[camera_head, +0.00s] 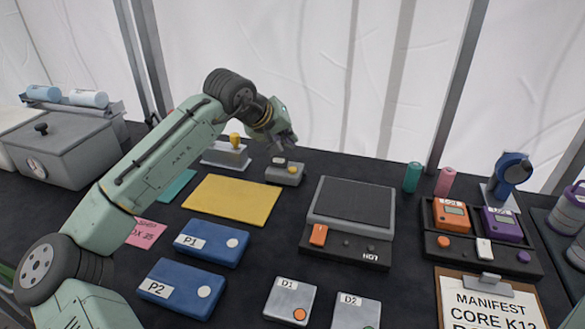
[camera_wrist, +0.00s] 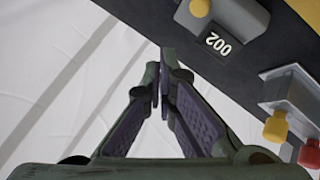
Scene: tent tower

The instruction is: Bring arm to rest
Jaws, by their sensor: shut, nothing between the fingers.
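My arm reaches from the lower left across the black table in the head view. My gripper (camera_head: 285,142) is at its end, above the far part of the table, just above and behind a small grey device (camera_head: 286,172). In the wrist view the two fingers of my gripper (camera_wrist: 165,85) come together at the tips, with nothing between them. The small grey device also shows in the wrist view (camera_wrist: 258,18), with a yellow button and a "002" display, apart from the fingers.
A grey stand with a yellow knob (camera_head: 235,141) is left of my gripper. A yellow mat (camera_head: 232,199), blue boxes P1 (camera_head: 212,243) and P2 (camera_head: 180,288), and a grey scale (camera_head: 350,215) lie nearer. White tent wall (camera_head: 310,60) and poles stand behind.

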